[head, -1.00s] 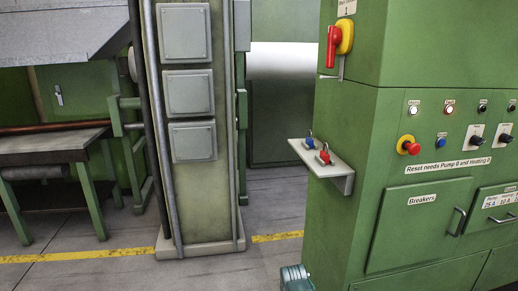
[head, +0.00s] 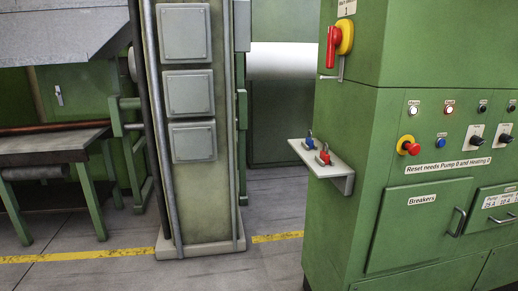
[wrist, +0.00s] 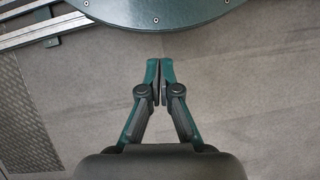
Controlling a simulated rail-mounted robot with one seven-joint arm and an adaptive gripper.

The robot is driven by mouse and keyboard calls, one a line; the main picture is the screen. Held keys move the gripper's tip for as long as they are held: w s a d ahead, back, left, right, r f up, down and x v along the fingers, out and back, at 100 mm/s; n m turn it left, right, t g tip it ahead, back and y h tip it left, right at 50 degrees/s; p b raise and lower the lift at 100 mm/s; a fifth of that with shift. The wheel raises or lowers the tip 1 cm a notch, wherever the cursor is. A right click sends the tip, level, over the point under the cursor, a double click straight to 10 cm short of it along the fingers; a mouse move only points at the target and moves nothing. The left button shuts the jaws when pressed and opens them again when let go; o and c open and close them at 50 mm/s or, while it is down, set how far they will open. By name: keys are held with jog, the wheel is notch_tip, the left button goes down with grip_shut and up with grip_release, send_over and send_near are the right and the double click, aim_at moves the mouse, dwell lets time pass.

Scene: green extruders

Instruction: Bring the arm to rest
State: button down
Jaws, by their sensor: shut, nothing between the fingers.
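My gripper (wrist: 160,82) shows in the wrist view, pointing at bare grey floor. Its two green and black fingers meet at the tips, and nothing is between them. My arm and gripper do not show in the head view now.
A green control cabinet (head: 400,140) stands on the right, with a red-handled switch (head: 335,45) and a small shelf (head: 335,172) holding a blue and a red padlock. A grey-panelled column (head: 190,150) and a workbench (head: 50,145) stand left. Floor (head: 230,270) in front is clear.

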jog(key=s+g+p, duration=0.1)
jog(key=s, duration=0.5)
notch_tip(320, 180, up, 11)
jog(key=p, duration=1.1)
jog(key=shift+d+f, duration=0.15)
jog(key=shift+d, duration=0.15)
